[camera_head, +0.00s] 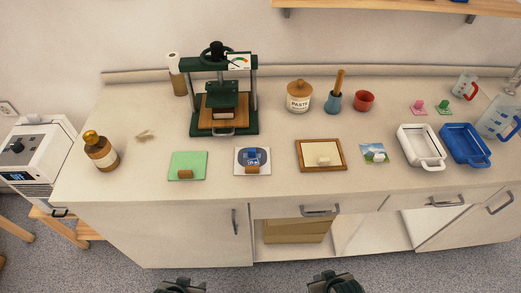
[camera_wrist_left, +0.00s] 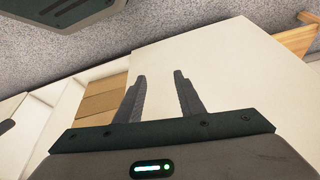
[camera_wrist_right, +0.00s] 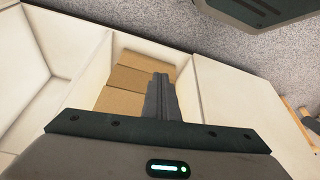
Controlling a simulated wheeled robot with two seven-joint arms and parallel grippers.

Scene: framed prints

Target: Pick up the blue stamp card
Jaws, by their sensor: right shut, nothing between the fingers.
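A white card (camera_head: 240,168) with a dark blue printed oval lies near the front of the counter, left of centre. My right gripper (camera_wrist_right: 160,95) is shut and empty, also at the bottom edge of the head view (camera_head: 333,284). Both are in front of the counter, away from the card.
A green card (camera_head: 188,160) lies left of the white card, a wooden-framed board (camera_head: 320,145) right of it. A green press (camera_head: 195,128) stands behind. A picture card (camera_head: 374,152), white tray (camera_head: 437,162) and blue tray (camera_head: 477,160) are further right. Open shelves are below the counter.

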